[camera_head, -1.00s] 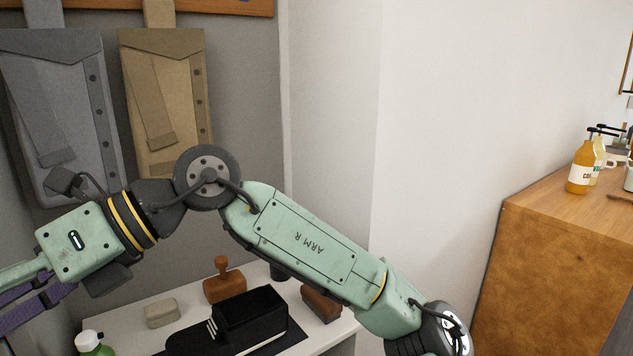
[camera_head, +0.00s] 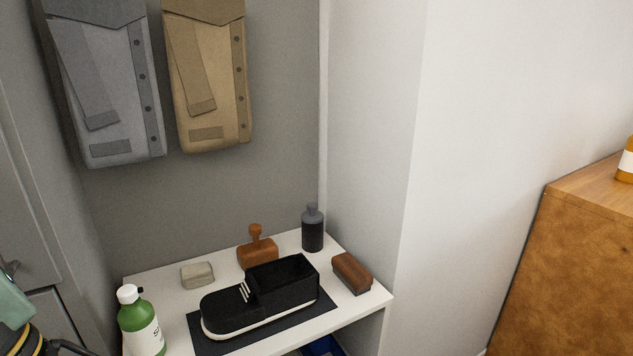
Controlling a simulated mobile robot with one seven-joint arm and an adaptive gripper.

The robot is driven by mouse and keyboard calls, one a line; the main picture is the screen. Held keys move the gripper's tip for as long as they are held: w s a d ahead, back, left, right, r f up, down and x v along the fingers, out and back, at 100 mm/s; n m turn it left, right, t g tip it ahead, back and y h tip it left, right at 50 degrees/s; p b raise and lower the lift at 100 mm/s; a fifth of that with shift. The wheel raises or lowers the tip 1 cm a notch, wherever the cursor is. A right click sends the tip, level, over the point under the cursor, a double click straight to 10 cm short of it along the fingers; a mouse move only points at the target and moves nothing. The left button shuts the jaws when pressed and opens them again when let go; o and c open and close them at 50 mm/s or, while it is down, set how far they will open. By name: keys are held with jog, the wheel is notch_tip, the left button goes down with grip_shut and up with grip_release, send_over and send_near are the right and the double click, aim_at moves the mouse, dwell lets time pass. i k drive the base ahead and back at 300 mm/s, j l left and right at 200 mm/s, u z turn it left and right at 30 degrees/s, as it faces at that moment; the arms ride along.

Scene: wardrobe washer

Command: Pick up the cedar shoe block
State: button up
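An orange-brown wooden block with a round knob on top (camera_head: 257,254), which looks like the cedar shoe block, stands upright on the white shelf (camera_head: 353,314). It is behind the black shoe (camera_head: 262,300), which hides a little of its lower front. My gripper is out of view; only a piece of my arm shows at the lower left edge, well away from the block.
A beige block (camera_head: 197,275) is left of the wooden block, a dark bottle (camera_head: 312,229) right, and a brown brush (camera_head: 352,273) at the right edge. A green bottle (camera_head: 139,322) stands front left. Grey (camera_head: 106,80) and tan (camera_head: 208,75) bags hang above.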

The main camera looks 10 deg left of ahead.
aim_at(257, 252)
jog(key=l+u, duration=0.2)
jog(key=u, duration=0.2)
jog(key=l+u, duration=0.2)
jog(key=u, duration=0.15)
jog(key=l+u, duration=0.2)
jog(key=u, duration=0.2)
jog(key=i+j, duration=0.15)
jog(key=i, duration=0.4)
